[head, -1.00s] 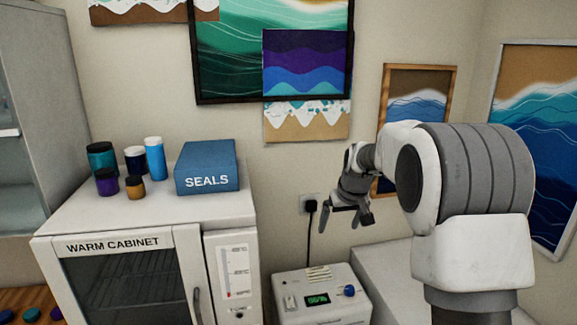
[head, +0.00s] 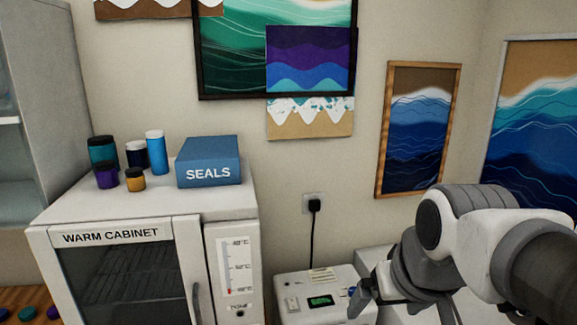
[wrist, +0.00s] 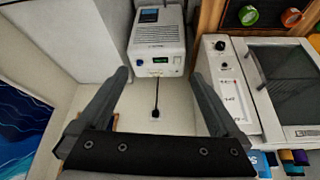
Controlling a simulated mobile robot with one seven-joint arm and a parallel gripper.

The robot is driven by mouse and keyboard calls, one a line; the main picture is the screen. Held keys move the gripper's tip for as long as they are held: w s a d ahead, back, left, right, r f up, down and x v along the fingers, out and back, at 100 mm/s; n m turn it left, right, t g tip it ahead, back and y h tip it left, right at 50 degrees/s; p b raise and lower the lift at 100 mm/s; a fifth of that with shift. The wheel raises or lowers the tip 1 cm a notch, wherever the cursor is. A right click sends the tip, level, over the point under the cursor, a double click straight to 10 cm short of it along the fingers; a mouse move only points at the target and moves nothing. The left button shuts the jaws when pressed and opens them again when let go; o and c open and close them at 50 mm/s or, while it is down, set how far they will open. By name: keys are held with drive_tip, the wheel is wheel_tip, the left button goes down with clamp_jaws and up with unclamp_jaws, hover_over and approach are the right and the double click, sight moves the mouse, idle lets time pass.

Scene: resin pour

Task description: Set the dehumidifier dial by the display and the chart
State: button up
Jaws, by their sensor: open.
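The dehumidifier is a white box (head: 291,284) standing low, right of the warm cabinet. The blue dial (head: 352,291) is at the right of the display, partly covered by my gripper (head: 362,299). A small printed label (head: 321,276) lies on the top; its text is unreadable. In the wrist view my gripper (wrist: 160,74) is open and empty, with the dehumidifier (wrist: 158,32) beyond its fingertips and the blue dial (wrist: 140,62) between them, apart from both.
A black cord (head: 313,240) runs from the wall socket (head: 314,203) down behind the dehumidifier. A pale worktop extends to the right.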

drive_tip(key=s+f, duration=0.1)
drive_tip(key=s, duration=0.2)
drive_tip(key=s+f, duration=0.1)
drive_tip(key=s, duration=0.1)
drive_tip(key=shift+d+f, duration=0.1)
drive_tip(key=shift+f, duration=0.25)
drive_tip(key=shift+s+f, duration=0.1)
drive_tip(key=shift+s, duration=0.05)
drive_tip(key=shift+c, duration=1.1)
drive_tip(key=shift+d+b, duration=0.1)
drive_tip(key=shift+b, duration=0.2)
drive_tip(key=shift+c, duration=0.8)
drive_tip(key=n+g+h+b, duration=0.2)
drive_tip(key=n+h, duration=0.1)
drive_tip(key=n, duration=2.6)
hover_over(354, 287)
drive_tip(key=s+a, duration=0.4)
drive_tip(key=s, duration=0.3)
wheel_tip(354, 287, down, 19)
drive_tip(key=x, duration=0.5)
drive_tip(key=p+x, duration=0.1)
drive_tip(key=x, duration=1.1)
drive_tip(key=shift+w+a+f+p, duration=0.15)
drive_tip(key=shift+w+a+p, duration=0.1)
drive_tip(key=shift+a+p, duration=0.05)
